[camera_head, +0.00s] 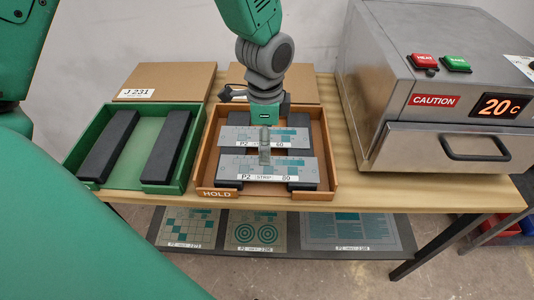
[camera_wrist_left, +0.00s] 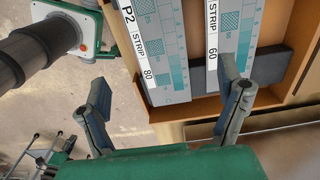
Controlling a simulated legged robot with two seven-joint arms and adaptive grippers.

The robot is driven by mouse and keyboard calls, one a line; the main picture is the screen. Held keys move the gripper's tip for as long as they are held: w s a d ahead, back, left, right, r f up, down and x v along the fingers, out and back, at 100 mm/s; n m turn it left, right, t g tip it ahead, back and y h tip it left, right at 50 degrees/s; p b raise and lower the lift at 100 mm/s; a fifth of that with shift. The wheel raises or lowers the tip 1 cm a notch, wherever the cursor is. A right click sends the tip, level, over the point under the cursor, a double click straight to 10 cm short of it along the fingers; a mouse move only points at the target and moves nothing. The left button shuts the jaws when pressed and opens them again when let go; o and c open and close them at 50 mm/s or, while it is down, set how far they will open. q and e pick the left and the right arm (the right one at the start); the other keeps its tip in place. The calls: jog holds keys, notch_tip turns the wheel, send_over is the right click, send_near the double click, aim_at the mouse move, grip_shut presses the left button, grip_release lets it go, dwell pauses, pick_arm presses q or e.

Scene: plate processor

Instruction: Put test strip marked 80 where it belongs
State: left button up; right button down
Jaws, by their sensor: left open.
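The strip marked 80 (camera_head: 295,172) lies nearest in the brown HOLD tray (camera_head: 325,150), across two dark bars. The strip marked 60 (camera_head: 235,133) lies just behind it. My left gripper (camera_head: 265,150) comes down from above over the tray, its fingers near the middle of strip 80. In the left wrist view my left gripper (camera_wrist_left: 163,92) is open, its fingertips apart. Strip 80 (camera_wrist_left: 155,45) shows between the fingers and strip 60 (camera_wrist_left: 237,30) lies by the right finger. I cannot tell whether a finger touches a strip. My right gripper is not in view.
A green tray (camera_head: 150,130) with two dark bars and no strip stands left. A cardboard box marked J 231 (camera_head: 165,80) is behind it. An oven-like machine (camera_head: 440,140) reading 20 C, its drawer shut, stands right. Several printed plates lie on the lower shelf (camera_head: 290,250).

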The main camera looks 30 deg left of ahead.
pick_arm(q)
jog(key=shift+a+r, duration=0.15)
jog(key=shift+r, duration=0.7)
jog(key=shift+a+r, duration=0.15)
jog(key=shift+r, duration=0.7)
jog(key=shift+d, duration=0.2)
